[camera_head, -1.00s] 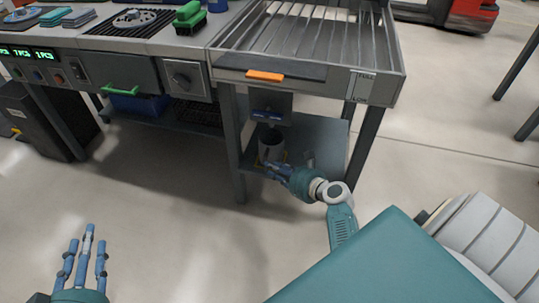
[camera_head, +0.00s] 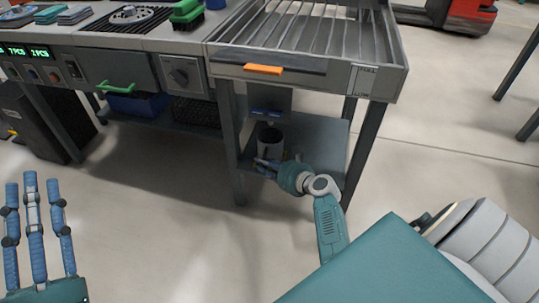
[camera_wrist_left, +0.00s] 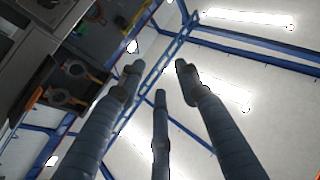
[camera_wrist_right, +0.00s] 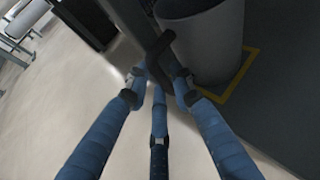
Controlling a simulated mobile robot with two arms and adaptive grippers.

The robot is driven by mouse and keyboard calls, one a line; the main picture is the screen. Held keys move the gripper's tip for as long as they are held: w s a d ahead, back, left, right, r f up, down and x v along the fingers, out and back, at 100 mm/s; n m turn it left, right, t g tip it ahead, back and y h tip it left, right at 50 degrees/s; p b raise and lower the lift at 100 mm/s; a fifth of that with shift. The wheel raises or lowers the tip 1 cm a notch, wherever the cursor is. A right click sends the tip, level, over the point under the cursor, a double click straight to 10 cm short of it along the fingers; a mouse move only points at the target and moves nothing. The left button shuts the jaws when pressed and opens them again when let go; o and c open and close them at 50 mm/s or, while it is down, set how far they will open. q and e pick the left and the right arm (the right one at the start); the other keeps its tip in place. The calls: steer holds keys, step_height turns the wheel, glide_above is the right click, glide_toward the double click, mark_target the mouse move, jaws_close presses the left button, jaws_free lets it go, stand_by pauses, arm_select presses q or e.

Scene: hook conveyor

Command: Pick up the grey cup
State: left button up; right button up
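The grey cup (camera_head: 271,141) stands upright on the lower shelf under the slatted rack. In the right wrist view the grey cup (camera_wrist_right: 208,45) is large and close, with a dark handle-like part (camera_wrist_right: 157,52) towards the fingers. My right gripper (camera_head: 262,165) is at the shelf's front edge, just in front of the cup. In its wrist view, the fingers of my right gripper (camera_wrist_right: 158,82) are spread on both sides of the dark part; I cannot tell whether they touch it. My left gripper (camera_head: 33,190) is open and empty, fingers up, low at the left.
The lower shelf (camera_head: 315,135) has a yellow marking (camera_wrist_right: 240,75) around the cup. The table leg (camera_head: 232,150) stands just left of the cup. The slatted rack (camera_head: 305,40) with its orange handle (camera_head: 263,69) is above. The floor in front is clear.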

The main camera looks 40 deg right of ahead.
arm_select(q)
steer(key=shift+s+r+t+h, duration=0.15)
steer(key=shift+s+r+t, duration=0.3)
steer(key=shift+r, duration=0.25)
steer(key=shift+s+r+t+h, duration=0.15)
steer(key=shift+s+r+t, duration=0.3)
steer(key=shift+r, duration=0.25)
arm_select(e)
steer(key=shift+w+a+f, duration=0.1)
steer(key=shift+w+f, duration=0.15)
steer(key=shift+w, duration=0.25)
jaws_close()
arm_select(q)
steer(key=shift+w+f, duration=0.1)
arm_select(e)
steer(key=shift+r, duration=0.15)
